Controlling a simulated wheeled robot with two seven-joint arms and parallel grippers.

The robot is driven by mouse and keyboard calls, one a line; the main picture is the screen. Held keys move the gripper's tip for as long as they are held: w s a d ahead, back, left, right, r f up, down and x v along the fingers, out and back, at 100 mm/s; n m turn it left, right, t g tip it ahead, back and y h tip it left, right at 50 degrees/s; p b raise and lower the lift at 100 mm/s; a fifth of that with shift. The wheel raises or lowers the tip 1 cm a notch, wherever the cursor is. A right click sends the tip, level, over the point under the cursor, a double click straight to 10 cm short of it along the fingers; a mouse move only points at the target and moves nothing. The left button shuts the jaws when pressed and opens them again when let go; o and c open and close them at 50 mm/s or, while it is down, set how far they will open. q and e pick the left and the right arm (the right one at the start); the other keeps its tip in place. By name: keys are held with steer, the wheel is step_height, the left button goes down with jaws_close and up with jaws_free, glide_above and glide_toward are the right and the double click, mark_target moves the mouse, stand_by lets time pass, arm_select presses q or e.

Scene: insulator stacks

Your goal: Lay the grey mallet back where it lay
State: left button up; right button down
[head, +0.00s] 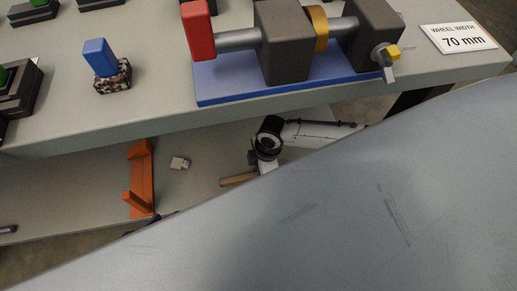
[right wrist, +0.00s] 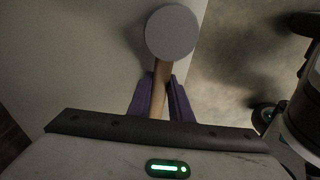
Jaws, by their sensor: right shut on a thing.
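The grey mallet shows in the right wrist view with its round grey head (right wrist: 171,33) beyond the fingertips and its tan wooden handle (right wrist: 160,85) running back between them. My right gripper (right wrist: 160,98) is shut on the handle with its purple fingers. I cannot tell whether the mallet touches the pale surface below it. In the head view, a tan rod like the handle (head: 238,180) pokes out beside a white and black arm part; the mallet's head is hidden there. Of my left gripper (head: 155,219), only a small dark purple bit seems to show, so its opening is hidden.
An orange bracket (head: 141,182) and a small pale block (head: 180,163) are on the lower shelf (head: 70,195). Above, the bench (head: 165,100) carries a blue-based wheel fixture (head: 225,91), a blue-topped block (head: 98,57) and a "70 mm" sign (head: 459,39). A large grey surface blocks the lower right.

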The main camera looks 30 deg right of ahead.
arm_select(q)
steer(key=shift+d+f, duration=0.1)
arm_select(e)
steer(key=shift+f, duration=0.2)
steer(key=shift+f, duration=0.15)
steer(key=c, duration=1.6)
jaws_free()
